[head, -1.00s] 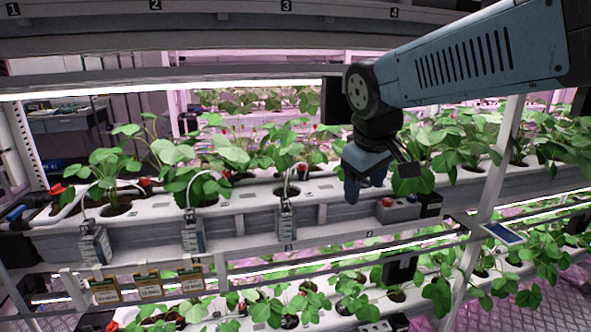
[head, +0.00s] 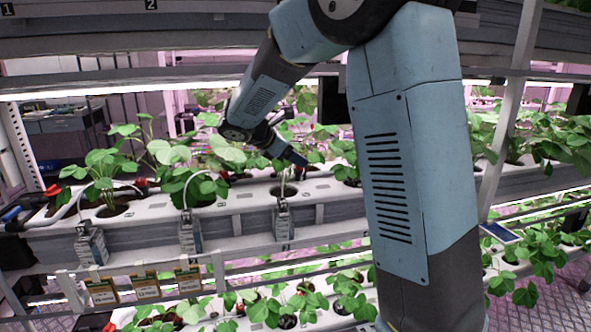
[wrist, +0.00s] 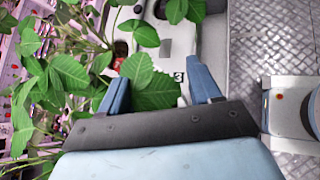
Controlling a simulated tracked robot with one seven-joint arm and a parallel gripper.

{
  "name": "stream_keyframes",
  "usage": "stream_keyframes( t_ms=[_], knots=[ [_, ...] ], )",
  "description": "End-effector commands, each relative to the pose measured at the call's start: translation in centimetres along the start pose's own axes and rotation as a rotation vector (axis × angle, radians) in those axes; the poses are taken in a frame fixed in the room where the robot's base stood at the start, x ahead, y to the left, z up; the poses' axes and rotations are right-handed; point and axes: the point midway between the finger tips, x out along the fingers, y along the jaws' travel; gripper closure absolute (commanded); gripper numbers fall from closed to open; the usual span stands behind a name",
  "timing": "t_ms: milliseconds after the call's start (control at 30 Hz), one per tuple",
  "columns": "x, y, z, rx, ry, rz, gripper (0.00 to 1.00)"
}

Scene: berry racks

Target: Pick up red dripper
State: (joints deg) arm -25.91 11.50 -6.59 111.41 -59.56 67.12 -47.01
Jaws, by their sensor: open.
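My gripper (head: 294,158) reaches over the upper white growing channel (head: 240,200), among the leaves. In the wrist view its two blue fingers (wrist: 160,84) are apart, with green leaves showing between and beyond them and nothing clearly held. A small red piece, perhaps a dripper (wrist: 121,49), shows beyond the left finger at a planting hole, partly covered by leaves. In the head view, another red piece (head: 140,184) stands on the channel left of my gripper, and one more (head: 53,190) is at the far left.
Strawberry plants (head: 105,180) fill the channel, with leaves around my gripper. Grey clip-on boxes with white tubes (head: 189,232) hang on the front edge. A lower planted row lies below. A slanted rack post (head: 510,110) stands right. My arm blocks the right middle.

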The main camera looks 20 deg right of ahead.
Motion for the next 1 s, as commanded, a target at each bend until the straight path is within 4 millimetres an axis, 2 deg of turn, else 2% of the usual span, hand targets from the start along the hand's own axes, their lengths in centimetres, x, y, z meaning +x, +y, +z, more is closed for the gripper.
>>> stream_keyframes(
  t_ms=[33,200,400,567,800,1000],
  knots=[
    [0.0,1.5,-1.4,-0.068,-0.036,0.02,0.37],
    [-0.3,5.2,-4.6,-0.245,-0.141,0.078,0.37],
    [-0.7,7.3,-6.6,-0.346,-0.209,0.113,0.37],
    [0.5,7.8,-6.6,-0.362,-0.22,0.116,0.37],
    [4.5,8.3,-5.9,-0.36,-0.218,0.114,0.37],
    [7.0,8.8,-5.3,-0.359,-0.218,0.116,0.37]
  ],
)
